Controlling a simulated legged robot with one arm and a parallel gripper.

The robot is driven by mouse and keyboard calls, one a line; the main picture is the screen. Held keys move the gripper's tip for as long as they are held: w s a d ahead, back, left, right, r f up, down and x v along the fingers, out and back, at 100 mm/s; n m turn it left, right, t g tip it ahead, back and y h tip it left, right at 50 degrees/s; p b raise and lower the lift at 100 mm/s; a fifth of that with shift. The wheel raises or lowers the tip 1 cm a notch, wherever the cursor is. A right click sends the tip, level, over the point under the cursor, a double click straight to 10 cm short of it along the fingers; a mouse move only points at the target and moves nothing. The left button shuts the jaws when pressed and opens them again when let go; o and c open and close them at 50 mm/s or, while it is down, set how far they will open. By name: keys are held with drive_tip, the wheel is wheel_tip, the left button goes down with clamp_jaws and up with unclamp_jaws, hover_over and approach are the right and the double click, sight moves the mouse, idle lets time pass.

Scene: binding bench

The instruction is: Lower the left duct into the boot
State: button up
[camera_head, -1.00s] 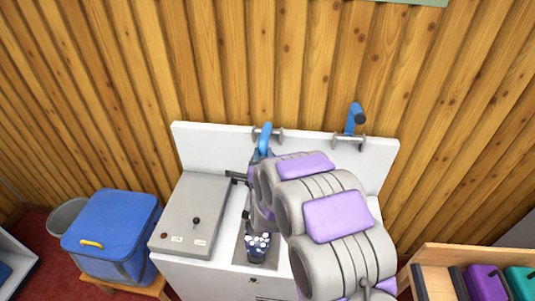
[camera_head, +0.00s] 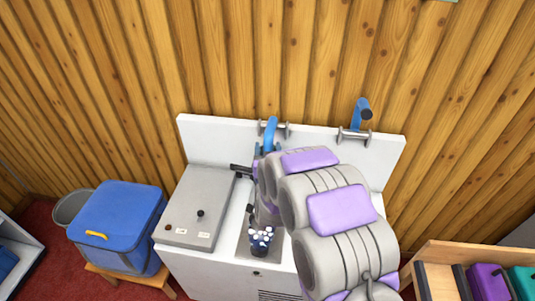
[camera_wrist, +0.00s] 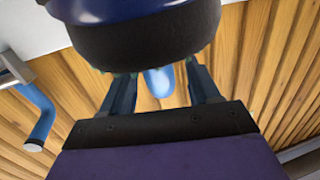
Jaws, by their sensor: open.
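The left duct (camera_head: 271,131) is a blue tube on a metal bracket at the white bench's back panel. It stands raised, partly hidden by my arm. In the wrist view its rounded blue end (camera_wrist: 158,81) shows between the two dark fingers of my gripper (camera_wrist: 162,80). The fingers are apart; I cannot tell whether either touches the duct. What looks like the boot (camera_head: 260,240), dark blue with white spots, stands in the grey recess below, partly behind my arm. A large dark blue and black rounded shape (camera_wrist: 145,30), probably the boot, fills the top of the wrist view.
The right duct (camera_head: 360,113) stands raised on its own bracket, apart from my arm. A grey control box (camera_head: 195,205) with a knob sits left of the recess. A blue bin (camera_head: 117,222) and a wooden rack (camera_head: 470,252) flank the bench (camera_head: 205,138).

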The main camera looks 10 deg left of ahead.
drive_tip(key=s+d+p, duration=0.2)
drive_tip(key=s+p, duration=0.6)
drive_tip(key=s, duration=0.1)
drive_tip(key=shift+r, duration=0.2)
drive_tip(key=shift+s+p, duration=0.15)
drive_tip(key=shift+p, duration=0.4)
drive_tip(key=s+d+p, duration=0.1)
drive_tip(key=s+p, duration=0.6)
drive_tip(key=p, duration=0.3)
drive_tip(key=shift+s, duration=0.35)
drive_tip(key=shift+d, duration=0.1)
drive_tip(key=shift+c, duration=0.3)
